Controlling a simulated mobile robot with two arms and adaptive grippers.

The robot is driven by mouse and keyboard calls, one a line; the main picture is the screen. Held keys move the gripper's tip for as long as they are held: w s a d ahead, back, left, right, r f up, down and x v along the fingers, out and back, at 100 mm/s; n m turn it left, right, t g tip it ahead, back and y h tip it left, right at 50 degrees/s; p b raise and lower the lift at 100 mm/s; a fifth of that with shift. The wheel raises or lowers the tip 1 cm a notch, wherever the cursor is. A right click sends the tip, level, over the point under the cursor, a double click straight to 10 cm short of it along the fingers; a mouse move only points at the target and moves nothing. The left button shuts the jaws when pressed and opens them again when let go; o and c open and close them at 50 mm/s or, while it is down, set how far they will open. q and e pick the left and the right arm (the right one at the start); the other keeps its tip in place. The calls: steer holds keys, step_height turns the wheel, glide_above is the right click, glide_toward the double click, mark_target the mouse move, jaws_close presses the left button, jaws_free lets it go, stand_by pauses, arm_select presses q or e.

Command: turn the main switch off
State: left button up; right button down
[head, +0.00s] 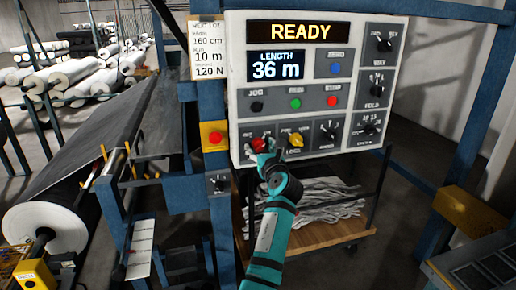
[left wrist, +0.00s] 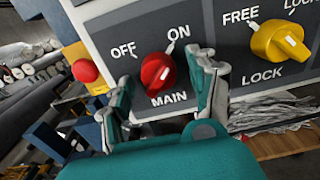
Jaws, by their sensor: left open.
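The main switch is a red rotary knob (left wrist: 158,72) on the grey control panel, labelled MAIN, with OFF at its upper left and ON at its upper right. In the left wrist view its grip looks tilted towards ON. In the head view the red knob (head: 258,144) shows at the panel's lower left, partly covered by my gripper. My left gripper (left wrist: 164,76) is open, with one finger on each side of the knob; I cannot tell whether they touch it. My right gripper is in neither view.
A yellow FREE/LOCK knob (left wrist: 278,42) sits close to the right of the main switch. The panel (head: 238,80) reads READY and 36 m. A red button on a yellow box (head: 214,137) is at the left. A cart (head: 325,232) stands below.

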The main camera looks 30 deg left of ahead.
arm_select(q)
steer(key=shift+s+d, duration=0.1)
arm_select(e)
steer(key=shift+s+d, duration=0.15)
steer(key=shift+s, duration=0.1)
arm_select(q)
steer(key=shift+c, duration=0.9)
steer(key=c, duration=1)
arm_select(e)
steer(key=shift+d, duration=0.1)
